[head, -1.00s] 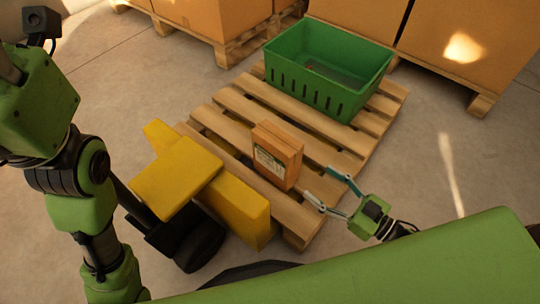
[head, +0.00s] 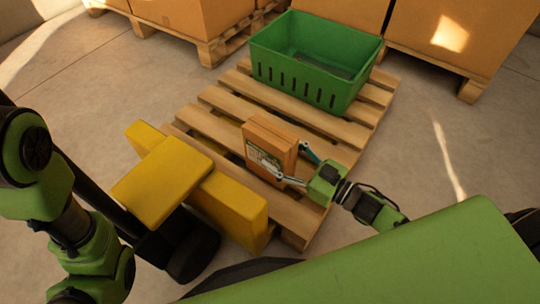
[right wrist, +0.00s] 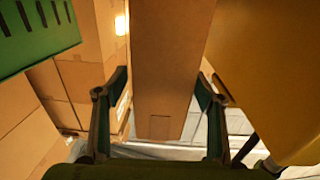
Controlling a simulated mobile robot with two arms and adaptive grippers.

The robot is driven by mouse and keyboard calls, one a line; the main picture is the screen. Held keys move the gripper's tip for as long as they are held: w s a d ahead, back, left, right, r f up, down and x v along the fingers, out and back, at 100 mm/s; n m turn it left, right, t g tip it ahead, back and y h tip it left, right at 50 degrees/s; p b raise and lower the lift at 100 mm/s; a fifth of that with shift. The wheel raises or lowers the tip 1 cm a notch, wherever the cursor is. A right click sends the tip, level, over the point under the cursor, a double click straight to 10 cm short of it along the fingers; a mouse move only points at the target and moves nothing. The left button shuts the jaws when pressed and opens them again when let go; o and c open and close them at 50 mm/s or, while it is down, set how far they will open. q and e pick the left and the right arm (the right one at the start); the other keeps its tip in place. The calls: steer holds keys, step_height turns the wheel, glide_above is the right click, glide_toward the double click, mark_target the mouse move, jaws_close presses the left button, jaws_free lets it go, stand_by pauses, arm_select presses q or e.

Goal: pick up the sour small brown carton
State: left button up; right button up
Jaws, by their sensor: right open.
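The small brown carton (head: 270,143) stands upright on the wooden pallet, with a printed label on its left-facing side. My right gripper (head: 292,164) is open, with its fingers reaching around the carton's near right end. In the right wrist view the carton (right wrist: 162,65) rises between the two open fingers of the gripper (right wrist: 160,115), with visible gaps on both sides. The left arm shows at the left of the head view, but its gripper is out of view.
A green crate (head: 350,94) stands at the pallet's far end. The wooden pallet (head: 222,101) has bare slats between the crate and carton. A yellow machine (head: 165,182) stands close at the pallet's near left. Large boxes on pallets (head: 455,36) stand behind.

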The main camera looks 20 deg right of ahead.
steer(key=shift+b+x, duration=1)
steer(key=shift+x, duration=0.9)
steer(key=shift+s+a+r, duration=0.1)
jaws_close()
steer(key=shift+r, duration=0.25)
